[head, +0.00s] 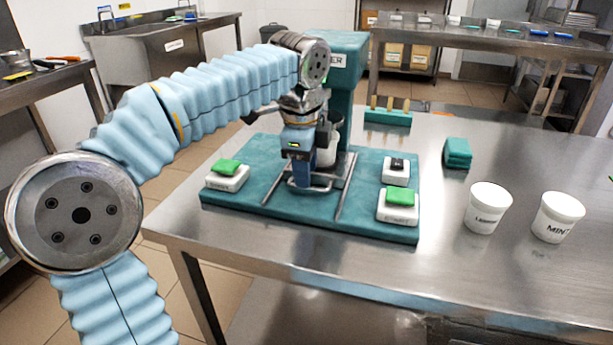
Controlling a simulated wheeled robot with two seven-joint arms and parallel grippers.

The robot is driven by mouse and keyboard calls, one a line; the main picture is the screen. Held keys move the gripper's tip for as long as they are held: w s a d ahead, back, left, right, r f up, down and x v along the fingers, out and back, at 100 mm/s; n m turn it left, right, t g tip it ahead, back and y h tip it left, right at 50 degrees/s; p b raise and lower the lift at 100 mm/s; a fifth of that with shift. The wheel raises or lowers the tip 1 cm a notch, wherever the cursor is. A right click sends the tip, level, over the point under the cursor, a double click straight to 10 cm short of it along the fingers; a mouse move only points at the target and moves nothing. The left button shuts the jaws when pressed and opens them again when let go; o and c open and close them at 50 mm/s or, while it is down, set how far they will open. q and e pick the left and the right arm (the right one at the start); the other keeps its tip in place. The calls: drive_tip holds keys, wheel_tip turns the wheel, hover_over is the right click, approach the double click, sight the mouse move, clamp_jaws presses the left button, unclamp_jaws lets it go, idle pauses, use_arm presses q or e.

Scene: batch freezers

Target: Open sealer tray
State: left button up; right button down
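The teal sealer (347,75) stands on the steel table, its label partly hidden by my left arm and ending in "ER". Its flat teal base (270,202) carries two metal rails running front to back. My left gripper (310,187) points down at the front middle of the base, between the rails, at what looks like a metal tray handle. I cannot tell whether the fingers are open or closed on it. A pale container (327,155) shows partly behind the gripper. The tray itself is mostly hidden. My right gripper is not in view.
White blocks with green tops sit on the base at left (228,177) and right (398,207), with a black-topped one (396,171) behind. White cups (488,208) (558,217), a teal block (457,153) and a teal rack (387,117) stand right of the sealer. The right front table is clear.

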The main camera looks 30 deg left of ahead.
use_arm(q)
drive_tip(key=shift+w+f, duration=0.15)
drive_tip(key=shift+f, duration=0.55)
drive_tip(key=shift+w+f, duration=0.1)
drive_tip(key=shift+f, duration=0.55)
clamp_jaws()
idle(0.4)
